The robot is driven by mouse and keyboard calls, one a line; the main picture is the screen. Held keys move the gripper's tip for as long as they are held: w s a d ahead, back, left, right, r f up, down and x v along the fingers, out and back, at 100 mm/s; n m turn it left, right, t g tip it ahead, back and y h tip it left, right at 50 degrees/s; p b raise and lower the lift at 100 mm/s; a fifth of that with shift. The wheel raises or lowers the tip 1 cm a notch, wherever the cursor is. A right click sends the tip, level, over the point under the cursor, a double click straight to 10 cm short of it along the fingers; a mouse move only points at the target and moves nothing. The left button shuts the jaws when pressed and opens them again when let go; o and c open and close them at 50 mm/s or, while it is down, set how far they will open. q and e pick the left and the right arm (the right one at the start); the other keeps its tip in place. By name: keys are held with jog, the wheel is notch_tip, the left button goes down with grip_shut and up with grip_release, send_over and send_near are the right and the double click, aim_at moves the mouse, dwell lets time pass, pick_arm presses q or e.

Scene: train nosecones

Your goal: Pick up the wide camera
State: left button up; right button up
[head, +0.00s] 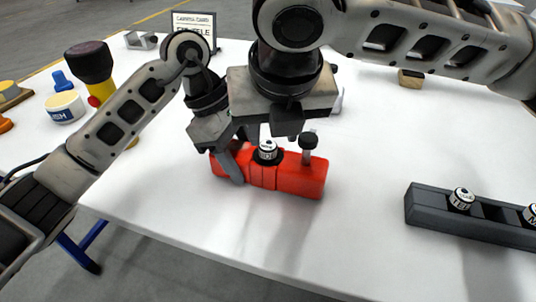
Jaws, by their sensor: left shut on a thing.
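A red block-shaped holder (301,178) lies on the white table near its front edge. A small white-topped round piece (268,147) sits in its top; its label is too small to read. My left gripper (232,160) is shut on the left part of the red holder, with a finger down its front side. My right gripper (289,128) is above the holder, partly hiding it; its finger gap is unclear. A dark rack (425,208) at the right holds a white-topped round piece (461,198) and another (531,213). I cannot tell which piece is the wide camera.
A sign card (196,26) stands behind. A yellow post with a dark top (92,64), a white tub (65,107) and a blue item (62,80) stand at left. The table front centre is clear.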

aim_at(268, 144)
jog(key=shift+w+a+x, duration=0.15)
jog(key=shift+x, duration=1.15)
jog(key=shift+w+a+x, duration=0.1)
jog(key=shift+w+x, duration=0.05)
jog(key=shift+x, duration=1.2)
jog(key=shift+r, duration=0.15)
jog(key=c, duration=0.8)
jog(key=shift+r, duration=0.2)
jog(key=shift+r, duration=0.3)
notch_tip(268, 144, up, 2)
jog(key=shift+r, duration=0.15)
jog(key=shift+s+r, duration=0.15)
jog(key=shift+s, duration=0.5)
jog(key=s+d, duration=0.3)
jog(key=s, duration=1.3)
jog(key=shift+s, duration=0.25)
